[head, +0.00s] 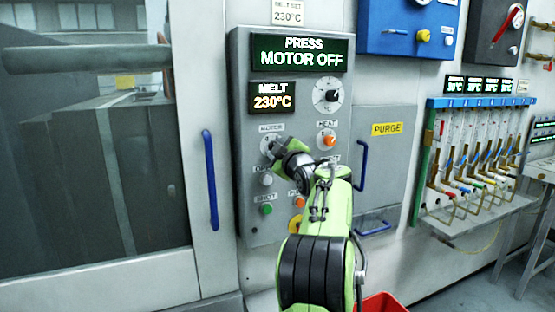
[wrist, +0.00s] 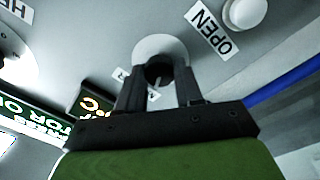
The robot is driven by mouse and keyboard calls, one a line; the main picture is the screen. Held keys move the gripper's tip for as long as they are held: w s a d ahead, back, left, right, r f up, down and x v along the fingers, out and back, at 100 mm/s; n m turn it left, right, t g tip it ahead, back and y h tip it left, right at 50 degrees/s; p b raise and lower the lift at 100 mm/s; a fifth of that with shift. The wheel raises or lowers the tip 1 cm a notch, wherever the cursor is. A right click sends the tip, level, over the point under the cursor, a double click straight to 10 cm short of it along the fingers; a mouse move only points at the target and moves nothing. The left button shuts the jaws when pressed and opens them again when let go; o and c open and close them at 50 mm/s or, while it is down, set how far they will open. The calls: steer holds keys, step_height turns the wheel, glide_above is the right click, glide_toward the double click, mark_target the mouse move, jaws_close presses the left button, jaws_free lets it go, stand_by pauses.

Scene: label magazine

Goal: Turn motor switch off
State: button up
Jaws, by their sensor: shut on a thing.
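The motor switch (head: 265,142) sits on the grey control panel under the MOTOR label (head: 271,128), mostly hidden behind my gripper (head: 273,148) in the head view. In the wrist view, the switch's pale round plate (wrist: 160,46) carries a dark knob. My gripper (wrist: 158,78) has one finger on each side of this knob and is shut on it. The knob's pointer direction is hard to make out. A display (head: 300,53) at the panel's top reads "PRESS MOTOR OFF".
A lower display (head: 272,97) reads "MELT 230°C". A white button (wrist: 243,14) by the OPEN label (wrist: 213,33) lies close to my fingers. Blue handles (head: 210,178) (head: 362,165) flank the panel. A red bin (head: 382,303) is below.

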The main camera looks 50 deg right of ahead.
steer(key=shift+f+n+b, duration=0.1)
steer(key=shift+n+b, duration=0.45)
steer(key=shift+n, duration=0.55)
steer(key=o, duration=1)
steer(key=shift+o, duration=0.2)
steer(key=b+v, duration=0.3)
steer(key=v, duration=1.2)
steer(key=shift+s, duration=0.4)
steer(key=shift+a, duration=0.15)
